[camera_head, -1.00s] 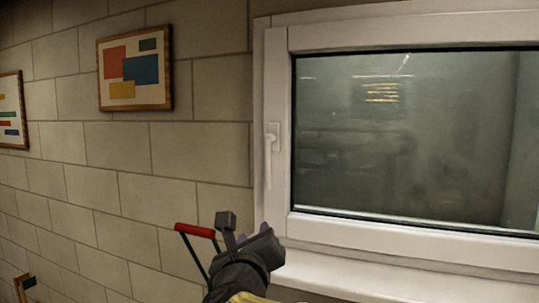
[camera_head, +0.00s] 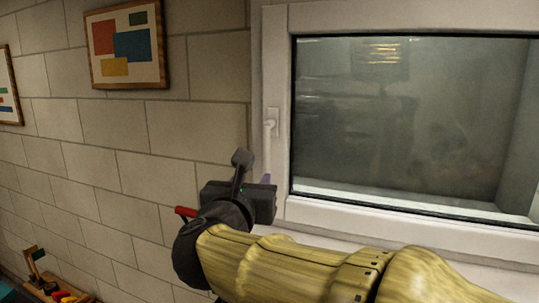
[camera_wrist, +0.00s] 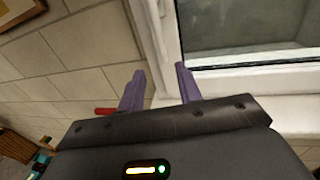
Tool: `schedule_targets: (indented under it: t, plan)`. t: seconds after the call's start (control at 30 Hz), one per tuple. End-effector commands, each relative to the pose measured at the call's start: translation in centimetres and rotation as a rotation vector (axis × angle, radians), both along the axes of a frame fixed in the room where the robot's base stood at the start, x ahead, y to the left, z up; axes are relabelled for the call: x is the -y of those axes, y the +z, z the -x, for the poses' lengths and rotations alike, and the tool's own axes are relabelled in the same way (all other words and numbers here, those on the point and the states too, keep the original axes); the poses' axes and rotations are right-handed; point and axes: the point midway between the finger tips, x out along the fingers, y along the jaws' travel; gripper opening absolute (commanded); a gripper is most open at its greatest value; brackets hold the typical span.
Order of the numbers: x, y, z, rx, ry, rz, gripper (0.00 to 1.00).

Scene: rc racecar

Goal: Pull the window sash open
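The white window sash (camera_head: 277,60) is at the right of the head view and appears closed in its frame. Its white handle (camera_head: 270,130) is on the sash's left side, with the lever pointing down. My gripper (camera_head: 265,180) is just below and close to the lever's lower end; its body hides part of the lower left frame. In the wrist view my gripper (camera_wrist: 160,72) has its two purple fingers apart with nothing held between them. The white window frame (camera_wrist: 148,35) lies beyond the fingers. I cannot tell whether a finger touches the handle.
A white sill (camera_head: 330,238) runs below the window, partly behind my arm. A red bar (camera_head: 185,211) shows behind my gripper. Framed pictures (camera_head: 125,45) hang on the block wall at left. Colourful toy-like items (camera_head: 60,293) are at the lower left.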

Motion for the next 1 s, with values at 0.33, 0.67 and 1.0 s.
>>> schedule_targets:
  t: [0.33,0.67,1.0]
  plan:
    - [1.1,0.3,-6.3,-0.003,-0.005,0.002,0.35]
    - [1.9,0.3,-12.0,-0.002,-0.003,0.002,0.35]
    - [2.3,0.0,-14.4,0.0,0.0,0.001,0.35]
